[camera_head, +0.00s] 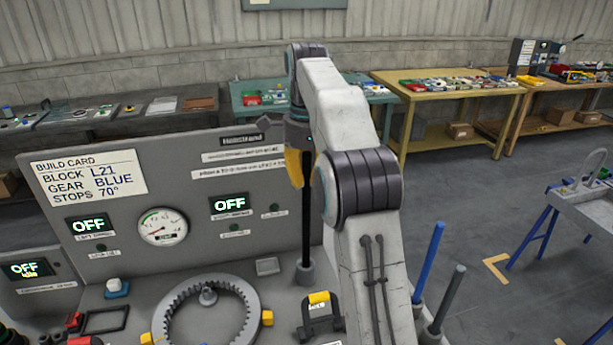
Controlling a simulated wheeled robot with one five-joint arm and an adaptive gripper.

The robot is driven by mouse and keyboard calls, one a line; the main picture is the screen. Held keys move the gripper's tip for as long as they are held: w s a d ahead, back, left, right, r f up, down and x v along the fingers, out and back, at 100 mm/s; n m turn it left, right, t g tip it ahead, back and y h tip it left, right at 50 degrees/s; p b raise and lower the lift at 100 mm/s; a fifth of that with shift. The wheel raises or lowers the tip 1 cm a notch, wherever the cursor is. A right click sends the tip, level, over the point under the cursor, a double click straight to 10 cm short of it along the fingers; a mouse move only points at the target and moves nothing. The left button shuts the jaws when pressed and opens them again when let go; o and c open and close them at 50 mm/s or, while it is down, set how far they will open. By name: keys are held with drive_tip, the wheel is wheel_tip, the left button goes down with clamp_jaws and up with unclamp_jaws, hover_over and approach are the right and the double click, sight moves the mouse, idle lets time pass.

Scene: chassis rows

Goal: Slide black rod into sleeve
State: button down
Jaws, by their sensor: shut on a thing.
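The black rod (307,222) stands upright, with its top at my gripper (302,172). My gripper's yellow fingers are shut on the rod's upper part; my arm partly hides the far finger. The rod's lower end meets a short grey sleeve-like socket (305,273) on the panel's deck. I cannot tell how deep the rod sits in it, or whether this socket is the sleeve of the task.
A blue rod (428,262) and a grey rod (447,298) stand in sockets at right, close to my arm. A toothed ring (172,325) and a black yellow-topped fixture (319,318) are on the deck. The grey panel (110,215) rises behind. Workbenches line the wall.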

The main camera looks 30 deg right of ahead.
drive_tip(key=shift+f, duration=0.3)
idle(0.4)
drive_tip(key=c, duration=1.2)
unclamp_jaws()
